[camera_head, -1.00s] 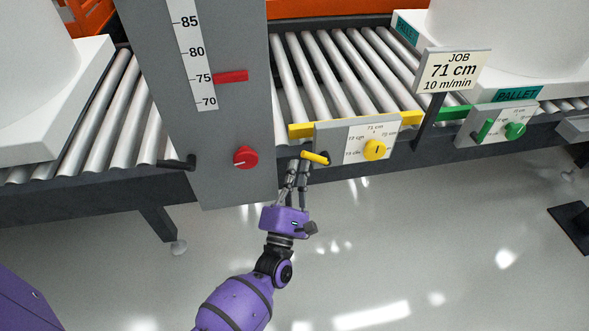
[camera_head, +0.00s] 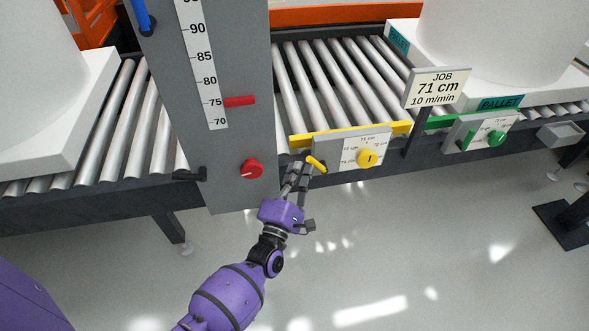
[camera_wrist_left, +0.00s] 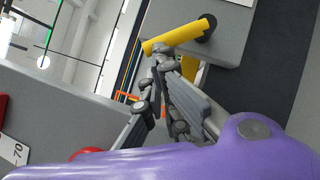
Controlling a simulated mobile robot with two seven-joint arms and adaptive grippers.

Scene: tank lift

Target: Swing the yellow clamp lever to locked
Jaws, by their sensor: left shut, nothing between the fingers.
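The yellow clamp lever (camera_head: 316,164) is a short bar at the left end of a grey dial plate (camera_head: 327,157). It slants down to the right in the head view. In the left wrist view the lever (camera_wrist_left: 178,38) runs up to a dark round pivot. My left gripper (camera_head: 297,168) is just left of and below the lever, with its fingers pointing up. In the left wrist view the fingers (camera_wrist_left: 160,65) are together and empty, with the tips at the lever's free end. They seem to touch it, but the contact is hard to tell. My right gripper is not in view.
A yellow knob (camera_head: 368,158) sits on the same plate, below a yellow rail (camera_head: 345,132). A grey column (camera_head: 228,130) with a red knob (camera_head: 251,169) stands to the left. The floor in front is open.

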